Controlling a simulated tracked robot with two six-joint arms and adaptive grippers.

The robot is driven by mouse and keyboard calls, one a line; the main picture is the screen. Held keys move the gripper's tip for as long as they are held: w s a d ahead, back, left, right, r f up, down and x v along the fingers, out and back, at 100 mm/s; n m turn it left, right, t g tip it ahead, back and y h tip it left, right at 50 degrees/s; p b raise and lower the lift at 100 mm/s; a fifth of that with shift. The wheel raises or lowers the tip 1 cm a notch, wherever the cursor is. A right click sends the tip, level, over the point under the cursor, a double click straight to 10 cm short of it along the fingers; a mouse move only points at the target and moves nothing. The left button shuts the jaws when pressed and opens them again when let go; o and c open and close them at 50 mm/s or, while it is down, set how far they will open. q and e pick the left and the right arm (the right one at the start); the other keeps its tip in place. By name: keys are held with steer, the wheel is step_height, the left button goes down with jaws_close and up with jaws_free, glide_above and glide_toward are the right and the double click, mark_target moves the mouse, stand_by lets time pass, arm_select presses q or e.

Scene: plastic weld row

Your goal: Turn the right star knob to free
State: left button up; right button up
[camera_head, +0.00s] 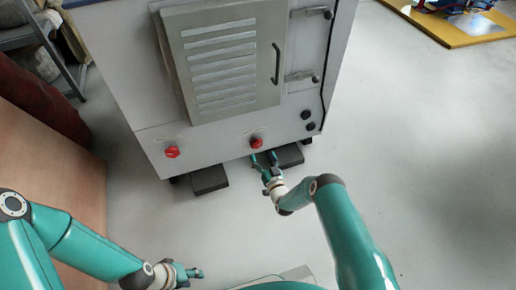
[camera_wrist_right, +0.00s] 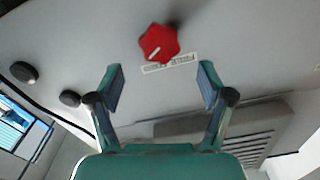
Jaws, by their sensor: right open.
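The right star knob (camera_head: 256,142) is red and sits low on the front of the grey cabinet (camera_head: 215,143). In the right wrist view the knob (camera_wrist_right: 158,43) is a red star shape with a white line, beside a small printed label (camera_wrist_right: 170,64). My right gripper (camera_head: 263,158) is just below this knob in the head view. In its wrist view the right gripper (camera_wrist_right: 160,75) is open and empty, and the knob lies just beyond the gap between its fingertips. A second red knob (camera_head: 172,152) is further left. My left gripper (camera_head: 194,273) is low in the head view, away from the cabinet.
The cabinet has a louvred door (camera_head: 225,65) with a black handle (camera_head: 276,63). Dark round buttons (camera_head: 306,114) are to the right of the knob. Black blocks (camera_head: 209,179) are at the cabinet's foot. A wooden surface (camera_head: 50,165) is at left.

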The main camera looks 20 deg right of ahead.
mark_target(258, 145)
steer(key=w+b, duration=0.1)
steer(key=w, duration=0.2)
steer(key=w+b, duration=0.1)
steer(key=w, duration=0.2)
steer(key=shift+a+f+b, duration=0.1)
steer(key=shift+f+b, duration=0.1)
steer(key=shift+b, duration=0.15)
steer(key=shift+w+r, duration=0.15)
steer(key=shift+w, duration=0.4)
steer(key=c, duration=1.2)
steer(key=shift+o, duration=0.2)
